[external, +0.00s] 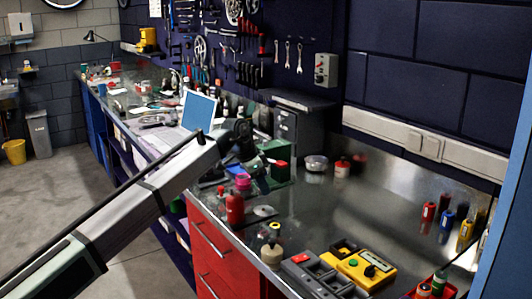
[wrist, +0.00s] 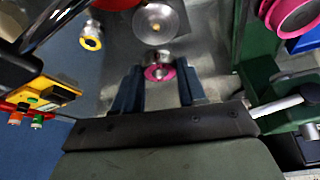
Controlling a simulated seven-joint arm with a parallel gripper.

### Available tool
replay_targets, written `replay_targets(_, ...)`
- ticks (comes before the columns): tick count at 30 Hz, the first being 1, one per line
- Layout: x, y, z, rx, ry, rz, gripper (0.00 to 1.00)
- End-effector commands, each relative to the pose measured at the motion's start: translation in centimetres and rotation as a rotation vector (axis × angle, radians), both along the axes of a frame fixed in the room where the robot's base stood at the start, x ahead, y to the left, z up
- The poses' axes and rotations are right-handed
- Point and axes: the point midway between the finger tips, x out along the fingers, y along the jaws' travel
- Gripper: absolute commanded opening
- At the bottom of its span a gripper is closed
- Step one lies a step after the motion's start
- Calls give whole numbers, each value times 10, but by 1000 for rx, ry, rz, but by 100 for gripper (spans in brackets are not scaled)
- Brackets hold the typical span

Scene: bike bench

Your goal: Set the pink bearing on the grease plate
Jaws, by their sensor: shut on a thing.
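The pink bearing (wrist: 160,73), a pink ring with a metal middle, is between the fingertips of my gripper (wrist: 159,78) in the wrist view. My gripper is shut on it and holds it; its height over the bench is hard to judge. A round silver plate with a small brass-coloured centre, which looks like the grease plate (wrist: 170,30), lies just beyond the bearing in the wrist view. It also shows on the bench in the external view (external: 264,211), in front of my gripper. The fingertips are not clear in the external view.
A red bottle (external: 235,208) stands beside the plate. A larger pink round object (wrist: 293,14) and green equipment (wrist: 266,88) are close on the wrist view's right. The bench's right middle is clear.

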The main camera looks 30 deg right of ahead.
Motion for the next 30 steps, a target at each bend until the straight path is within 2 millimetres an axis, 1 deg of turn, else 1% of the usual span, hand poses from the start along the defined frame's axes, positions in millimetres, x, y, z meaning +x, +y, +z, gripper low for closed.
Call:
replay_targets(15, -1, 0, -42, 1, 1, 2, 9)
replay_targets(18, 0, 0, -48, 0, 0, 2, 9)
replay_targets(22, 0, 0, -51, 0, 0, 2, 9)
replay_targets(30, 0, 0, -52, 0, 0, 2, 9)
